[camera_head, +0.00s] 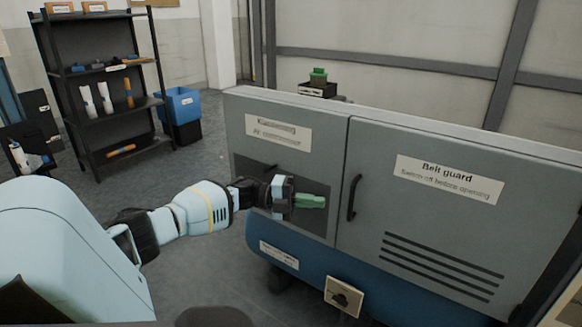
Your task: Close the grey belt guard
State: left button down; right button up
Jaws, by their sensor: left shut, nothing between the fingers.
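The grey belt guard (440,225) is the right-hand door on the front of the grey cabinet, with a "Belt guard" label and several dark vent slots. Its black handle (354,197) is upright near its left edge. The door looks flush with the panel beside it; I see no clear gap. My left gripper (318,201) is shut and empty, its green fingers pointing right. It is in front of the dark area of the left panel, a little left of the handle and apart from it. My right gripper is out of view.
The left cabinet panel (290,170) bears an air-compressor label. Below is a blue tank (310,272) with a small beige switch box (342,296). A black shelf (105,80) and blue bin (182,106) stand at the back left. The floor between is clear.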

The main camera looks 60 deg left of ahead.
pick_arm(q)
jog(key=a+b, duration=0.3)
jog(key=a, duration=0.5)
jog(key=shift+w+f, duration=0.2)
jog(key=shift+f, duration=0.2)
jog(key=shift+f, duration=0.1)
